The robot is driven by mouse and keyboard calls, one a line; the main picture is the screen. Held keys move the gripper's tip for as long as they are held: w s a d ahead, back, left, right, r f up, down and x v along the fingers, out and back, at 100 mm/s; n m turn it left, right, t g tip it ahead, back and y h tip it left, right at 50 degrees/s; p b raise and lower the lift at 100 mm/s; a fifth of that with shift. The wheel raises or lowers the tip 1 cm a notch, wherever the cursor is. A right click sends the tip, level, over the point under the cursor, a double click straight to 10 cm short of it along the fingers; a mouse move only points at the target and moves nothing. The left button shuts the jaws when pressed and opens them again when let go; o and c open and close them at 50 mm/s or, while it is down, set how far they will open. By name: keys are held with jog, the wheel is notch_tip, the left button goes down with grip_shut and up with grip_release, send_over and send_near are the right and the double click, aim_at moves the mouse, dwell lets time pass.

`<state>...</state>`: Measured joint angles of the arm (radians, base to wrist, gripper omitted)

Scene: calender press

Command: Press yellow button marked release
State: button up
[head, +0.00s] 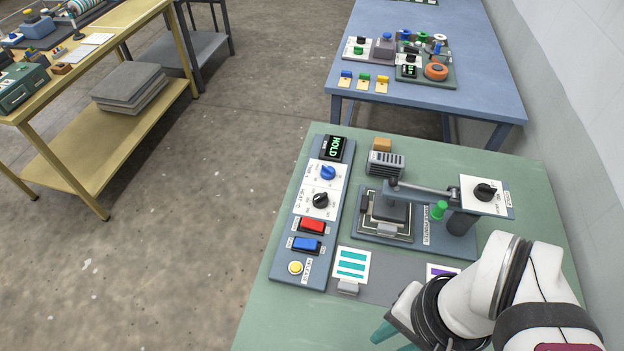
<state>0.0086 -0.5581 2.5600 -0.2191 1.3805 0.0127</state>
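The round yellow button (295,267) sits at the near end of the long blue-grey control panel (313,278) on the green table. A small white label stands on its right; its lettering is too small to read surely. Nothing covers the button. My gripper (394,340) is at the bottom of the head view, right of and nearer than the button, and apart from it. Its teal fingers are partly cut off by the frame edge, so I cannot tell how far apart they are. I see nothing held in it.
Above the button on the panel are a blue button (306,244), a red button (312,226), a black knob (320,200), a blue knob (327,172) and a display (334,148) reading HOLD. A card with teal bars (352,264) stands right of the button. The press (390,212) stands behind it.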

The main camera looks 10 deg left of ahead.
grip_shut()
jog(key=shift+a, duration=0.1)
dwell(1.3)
